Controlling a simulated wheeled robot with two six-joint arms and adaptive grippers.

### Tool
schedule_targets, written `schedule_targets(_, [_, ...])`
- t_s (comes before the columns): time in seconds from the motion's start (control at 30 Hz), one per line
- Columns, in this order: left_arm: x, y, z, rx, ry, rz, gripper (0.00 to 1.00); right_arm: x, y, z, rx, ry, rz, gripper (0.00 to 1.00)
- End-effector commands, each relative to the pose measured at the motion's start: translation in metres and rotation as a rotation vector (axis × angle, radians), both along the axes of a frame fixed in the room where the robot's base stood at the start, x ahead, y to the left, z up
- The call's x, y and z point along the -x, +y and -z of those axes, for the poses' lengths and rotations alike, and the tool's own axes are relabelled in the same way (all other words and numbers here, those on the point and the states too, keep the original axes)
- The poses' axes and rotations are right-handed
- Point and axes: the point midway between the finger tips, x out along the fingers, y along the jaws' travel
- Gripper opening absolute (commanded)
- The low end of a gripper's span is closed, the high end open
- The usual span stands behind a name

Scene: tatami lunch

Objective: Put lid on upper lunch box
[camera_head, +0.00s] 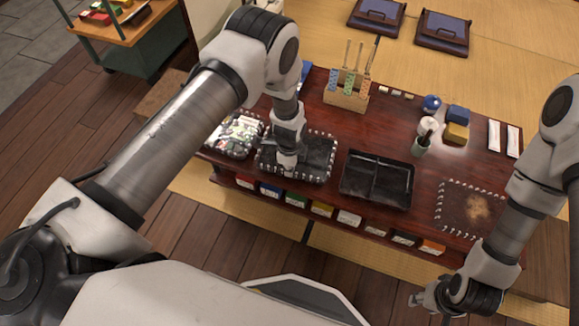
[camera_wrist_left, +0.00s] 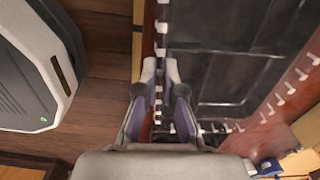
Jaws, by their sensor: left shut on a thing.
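My left gripper (camera_head: 287,168) is low over the front middle of a black lunch box (camera_head: 318,160) ringed by white pegs. In the left wrist view its fingers (camera_wrist_left: 161,72) are close together at the edge of the dark, glossy, divided box (camera_wrist_left: 225,78). They are shut on a thin edge, seemingly the lid's; the lid itself is hard to make out. An open black divided box (camera_head: 376,180) lies to the right. A filled lunch box (camera_head: 233,134) lies to the left. My right gripper (camera_head: 424,299) is off the table's front right; its finger opening is unclear.
The low red-brown table (camera_head: 425,195) carries a wooden rack (camera_head: 347,98) with upright utensils, a blue-and-yellow group of containers (camera_head: 456,130) and a peg-ringed patch (camera_head: 455,210) at the right. Coloured boxes (camera_head: 322,209) line the shelf under the front edge.

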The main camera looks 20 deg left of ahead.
Motion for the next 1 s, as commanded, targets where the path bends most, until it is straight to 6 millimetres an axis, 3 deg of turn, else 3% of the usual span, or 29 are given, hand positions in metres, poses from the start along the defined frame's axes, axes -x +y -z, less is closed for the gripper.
schedule_targets(1.0, [-0.0004, 0.0000, 0.0068, 0.000, -0.001, -0.001, 0.00, 0.0000, 0.0000, -0.0007, 0.000, 0.000, 0.000, 0.40])
